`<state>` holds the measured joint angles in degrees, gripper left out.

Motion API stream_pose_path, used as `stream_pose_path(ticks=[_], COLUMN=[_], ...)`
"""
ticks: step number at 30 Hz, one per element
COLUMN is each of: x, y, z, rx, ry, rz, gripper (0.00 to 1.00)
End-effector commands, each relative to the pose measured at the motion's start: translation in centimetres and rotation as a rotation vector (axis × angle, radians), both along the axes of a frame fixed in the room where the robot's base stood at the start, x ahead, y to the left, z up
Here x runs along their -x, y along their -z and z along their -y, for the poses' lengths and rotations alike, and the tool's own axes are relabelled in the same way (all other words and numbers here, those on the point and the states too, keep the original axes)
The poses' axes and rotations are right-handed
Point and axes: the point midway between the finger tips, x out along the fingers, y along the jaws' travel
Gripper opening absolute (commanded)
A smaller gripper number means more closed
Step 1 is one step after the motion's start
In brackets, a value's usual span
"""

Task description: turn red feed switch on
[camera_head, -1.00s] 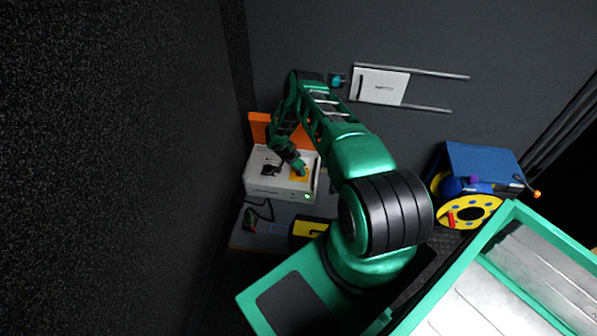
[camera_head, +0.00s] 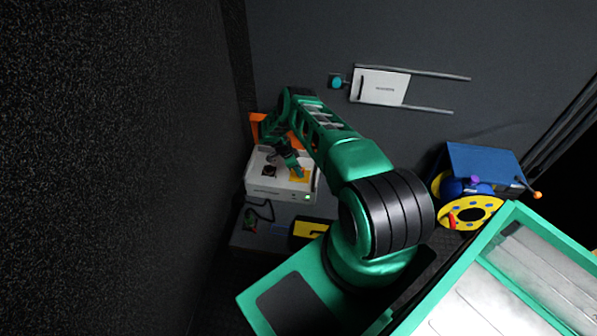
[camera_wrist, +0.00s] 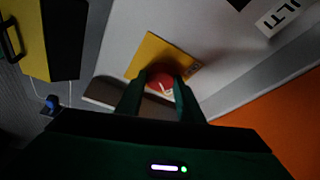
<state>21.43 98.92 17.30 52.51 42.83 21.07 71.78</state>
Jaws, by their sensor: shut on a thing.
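The red feed switch (camera_wrist: 162,74) is a round red knob with a pale mark, seen in the wrist view on a yellow plate (camera_wrist: 150,54). The plate lies on a white box, which shows in the head view (camera_head: 262,188). My gripper (camera_wrist: 159,84) is shut on the red knob, with one finger on each side. In the head view my gripper (camera_head: 295,170) reaches down to the yellow plate, and the knob is hidden there. The near side of the knob is partly covered by the fingers.
An orange panel (camera_wrist: 275,134) stands beside the white box. A dark square part (camera_head: 270,172) is on the box, left of my gripper. A yellow and black case (camera_head: 308,229) lies in front. A blue box (camera_head: 482,165) and a yellow reel (camera_head: 456,215) are to the right.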

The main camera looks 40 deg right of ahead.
Motion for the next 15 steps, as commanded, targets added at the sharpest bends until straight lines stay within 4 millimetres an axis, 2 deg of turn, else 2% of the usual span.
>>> stream_pose_path(ticks=[1, 11, 12, 13, 15], x=[-0.64, -0.76, -0.73, -0.71, -0.6], y=[-0.09, -0.15, -0.16, -0.16, -0.13], z=[-0.15, -0.14, -0.13, -0.14, -0.12], rx=[-0.001, -0.001, -0.002, -0.001, -0.001], ry=[-0.003, -0.003, -0.002, -0.002, -0.001], rz=[0.014, 0.016, 0.015, 0.014, 0.012], gripper=[0.11, 0.11, 0.43, 0.5, 0.53])
